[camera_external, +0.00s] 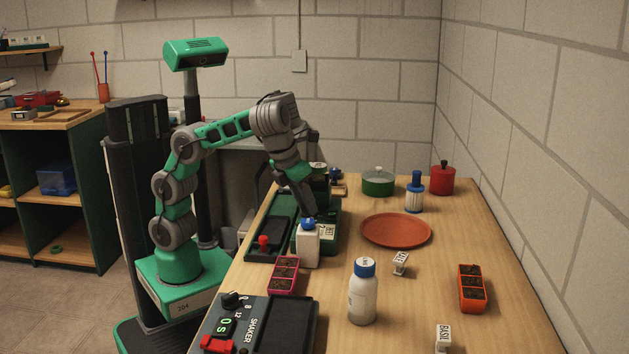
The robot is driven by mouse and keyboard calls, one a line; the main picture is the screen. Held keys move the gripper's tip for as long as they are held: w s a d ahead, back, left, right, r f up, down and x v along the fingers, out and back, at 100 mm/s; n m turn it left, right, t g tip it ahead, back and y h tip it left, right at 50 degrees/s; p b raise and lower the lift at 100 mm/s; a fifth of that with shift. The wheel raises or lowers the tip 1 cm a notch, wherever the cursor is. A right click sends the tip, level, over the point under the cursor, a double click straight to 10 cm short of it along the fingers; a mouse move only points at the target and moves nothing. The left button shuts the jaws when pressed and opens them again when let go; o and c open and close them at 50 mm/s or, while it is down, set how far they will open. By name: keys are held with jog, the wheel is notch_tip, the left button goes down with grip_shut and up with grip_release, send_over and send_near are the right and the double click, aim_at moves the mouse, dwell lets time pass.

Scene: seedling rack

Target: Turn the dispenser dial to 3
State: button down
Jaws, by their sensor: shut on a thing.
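The dispenser appears to be the green unit (328,238) with a pale marked panel, on the left part of the table. A white bottle with a blue cap (308,247) stands at its near side and covers part of it. My gripper (308,214) points down at the dispenser, just behind and above the blue cap. It is shut, seemingly on the dispenser dial. The dial and its setting are hidden by my fingers and the bottle, so I cannot read the number.
A shaker (262,325) and pink seedling tray (285,275) lie nearer the camera. Another blue-capped bottle (363,295), a small white label (401,262), an orange-brown plate (396,230) and an orange seedling tray (472,289) stand to the right. The right-middle tabletop is mostly clear.

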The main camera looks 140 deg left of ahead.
jog(key=c, duration=1.1)
grip_release()
jog(key=shift+r, duration=0.1)
jog(key=p+v, duration=0.4)
jog(key=v, duration=0.3)
jog(key=shift+d+r, duration=0.2)
jog(key=shift+r, duration=0.05)
